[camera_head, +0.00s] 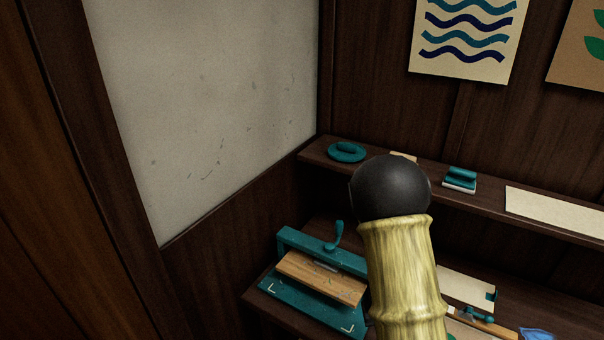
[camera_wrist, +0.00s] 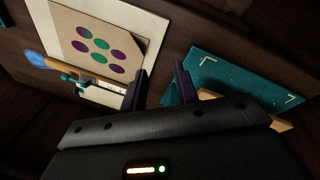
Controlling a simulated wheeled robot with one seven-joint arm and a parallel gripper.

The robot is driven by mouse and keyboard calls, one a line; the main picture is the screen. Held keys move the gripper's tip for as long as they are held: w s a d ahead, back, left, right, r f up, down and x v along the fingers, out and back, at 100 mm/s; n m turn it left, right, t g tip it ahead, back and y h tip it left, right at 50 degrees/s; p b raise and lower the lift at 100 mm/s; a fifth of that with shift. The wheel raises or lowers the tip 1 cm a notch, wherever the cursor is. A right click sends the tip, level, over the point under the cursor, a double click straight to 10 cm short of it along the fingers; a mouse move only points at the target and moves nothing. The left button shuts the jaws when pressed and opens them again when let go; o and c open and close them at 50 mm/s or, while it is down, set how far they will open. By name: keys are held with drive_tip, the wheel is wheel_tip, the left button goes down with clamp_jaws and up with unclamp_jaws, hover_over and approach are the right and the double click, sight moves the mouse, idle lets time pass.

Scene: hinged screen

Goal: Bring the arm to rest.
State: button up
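My arm shows in the head view as a bamboo-like link topped by a black ball joint, in front of the shelf and the bench. My gripper is not visible there. In the wrist view my gripper (camera_wrist: 160,80) has its two dark purple fingers apart, with dark wood showing between them. The fingers point toward the bench, between a sheet with purple and green dots (camera_wrist: 98,42) and a teal press base (camera_wrist: 245,78). A small teal part shows close beside the right finger; I cannot tell whether they touch.
The teal press (camera_head: 312,310) with a wooden block (camera_head: 322,279) stands on the bench left of my arm. A narrow shelf (camera_head: 480,209) holds a round teal item (camera_head: 346,152) and a teal-handled block (camera_head: 461,179). A pale panel (camera_head: 210,95) fills the left wall.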

drive_tip(key=s+a+r+t+y+b, duration=0.1)
drive_tip(key=s+a+r+b, duration=0.4)
drive_tip(key=s+r, duration=0.5)
drive_tip(key=shift+a+y, duration=0.6)
drive_tip(key=shift+y, duration=0.1)
drive_tip(key=shift+r, duration=0.1)
drive_tip(key=shift+w, duration=0.1)
